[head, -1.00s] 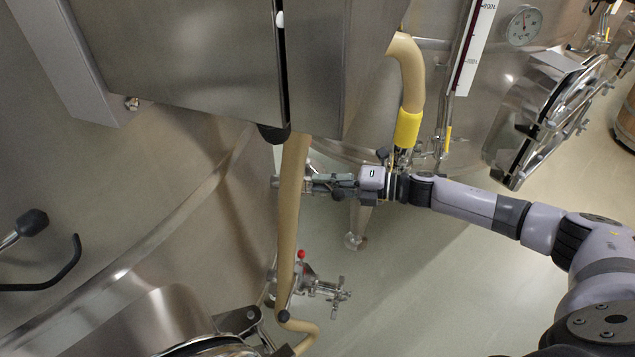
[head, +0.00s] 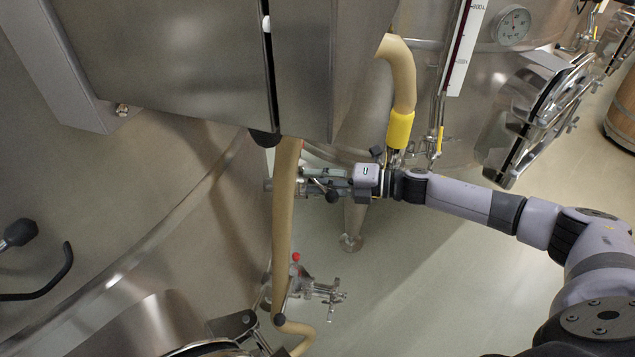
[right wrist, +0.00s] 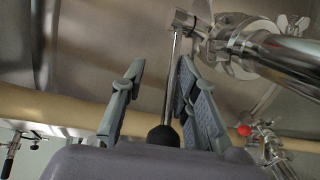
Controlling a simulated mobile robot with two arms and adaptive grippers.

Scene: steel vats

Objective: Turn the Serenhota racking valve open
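A steel valve (right wrist: 235,45) with a clamp joint and pipe shows at the upper right of the right wrist view; no name is readable on it. Its lever (right wrist: 171,75) is a thin rod ending in a black knob (right wrist: 164,136), also seen in the head view (head: 332,196). My right gripper (right wrist: 160,70) is open, with one finger on each side of the lever. The right finger is close to the rod; I cannot tell if it touches. In the head view my right gripper (head: 312,181) is beside the hose, partly hiding the valve. My left gripper is not in view.
A beige hose (head: 284,215) hangs in front of the gripper's tip. A lower valve with a red knob (head: 296,258) sits below. Another hose with a yellow cuff (head: 399,130) comes down by my wrist. Steel vats (head: 190,190) stand close at left and behind.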

